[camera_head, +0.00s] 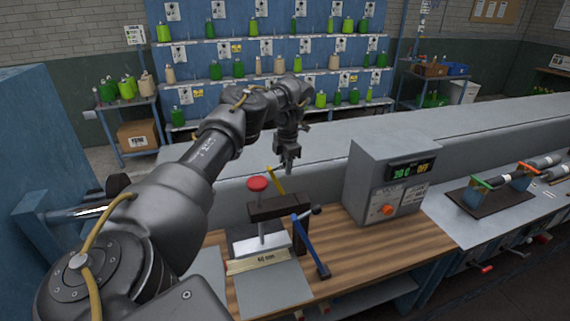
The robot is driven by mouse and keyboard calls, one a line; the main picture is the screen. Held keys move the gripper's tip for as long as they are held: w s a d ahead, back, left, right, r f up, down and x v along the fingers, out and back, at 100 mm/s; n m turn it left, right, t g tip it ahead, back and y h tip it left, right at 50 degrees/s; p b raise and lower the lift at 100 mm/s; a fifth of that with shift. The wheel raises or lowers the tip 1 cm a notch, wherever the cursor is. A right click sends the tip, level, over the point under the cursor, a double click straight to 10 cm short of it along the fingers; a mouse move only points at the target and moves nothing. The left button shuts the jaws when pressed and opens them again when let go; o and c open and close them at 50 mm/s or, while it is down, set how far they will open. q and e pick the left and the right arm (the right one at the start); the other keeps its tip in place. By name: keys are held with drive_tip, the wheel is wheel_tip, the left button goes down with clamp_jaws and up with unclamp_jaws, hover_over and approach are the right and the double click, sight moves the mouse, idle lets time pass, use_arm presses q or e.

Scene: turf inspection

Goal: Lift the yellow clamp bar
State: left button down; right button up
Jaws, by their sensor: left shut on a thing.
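The yellow clamp bar (275,181) stands tilted at the back of a press-like fixture with a dark crossbeam (279,207) and a red knob (257,184). My left gripper (287,167) points down at the bar's upper part and is shut on it. The finger contact is small and partly hidden. A blue bar (311,246) slants down at the fixture's right front. My right gripper is not in view.
A grey control box (389,182) with a lit display and orange knob stands right of the fixture on the wooden bench (347,258). Further right, a dark tray (492,200) bears rods. Shelves of green and tan yarn cones (270,67) stand behind.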

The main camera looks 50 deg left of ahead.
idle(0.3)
use_arm(q)
drive_tip(key=c, duration=1.1)
unclamp_jaws()
drive_tip(key=r, duration=1)
drive_tip(key=shift+d+r, duration=0.4)
